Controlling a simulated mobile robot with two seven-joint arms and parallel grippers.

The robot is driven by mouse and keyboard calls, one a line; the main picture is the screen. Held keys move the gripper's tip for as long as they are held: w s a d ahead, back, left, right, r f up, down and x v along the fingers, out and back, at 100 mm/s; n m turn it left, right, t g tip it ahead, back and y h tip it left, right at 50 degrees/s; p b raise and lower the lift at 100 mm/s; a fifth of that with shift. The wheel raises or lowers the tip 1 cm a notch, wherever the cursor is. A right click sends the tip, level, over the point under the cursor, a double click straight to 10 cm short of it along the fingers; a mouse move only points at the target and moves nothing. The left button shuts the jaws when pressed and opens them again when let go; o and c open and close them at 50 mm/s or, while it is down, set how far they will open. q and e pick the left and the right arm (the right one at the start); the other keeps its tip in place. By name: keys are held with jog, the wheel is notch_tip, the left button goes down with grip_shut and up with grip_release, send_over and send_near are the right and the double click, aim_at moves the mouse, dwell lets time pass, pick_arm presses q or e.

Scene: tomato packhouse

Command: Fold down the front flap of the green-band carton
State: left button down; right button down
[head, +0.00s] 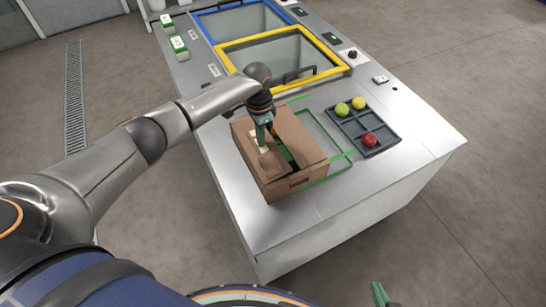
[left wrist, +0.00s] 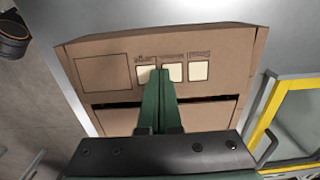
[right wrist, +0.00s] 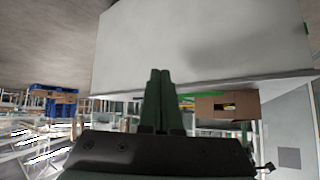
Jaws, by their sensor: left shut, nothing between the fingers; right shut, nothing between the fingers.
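The brown carton (head: 312,168) stands on the steel counter, with a dark gap and a strip of green showing between its top panels. My left gripper (head: 267,146) is shut and empty, over the carton's top. In the left wrist view its fingertips (left wrist: 160,74) overlap a cardboard panel (left wrist: 225,60) with a printed rectangle and cream labels; I cannot tell if they touch it. A dark slit separates this panel from a second one. My right gripper (head: 380,293) is shut and empty, low in front of the counter; its fingers (right wrist: 158,75) also show in the right wrist view.
Green lines (head: 337,172) mark the counter around the carton. A dark divided tray (head: 382,147) with a red, a green and a yellow tomato lies to the right. Yellow-framed (head: 222,52) and blue-framed (head: 197,22) bins are behind. The counter's front right is clear.

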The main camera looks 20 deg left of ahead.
pick_arm(q)
jog(key=shift+w+d+f+b, duration=0.25)
jog(key=shift+f+b, duration=0.1)
jog(key=shift+f, duration=0.2)
pick_arm(e)
jog(key=shift+f, duration=0.45)
pick_arm(q)
jog(key=shift+a, duration=0.1)
pick_arm(e)
jog(key=shift+s+a, duration=0.1)
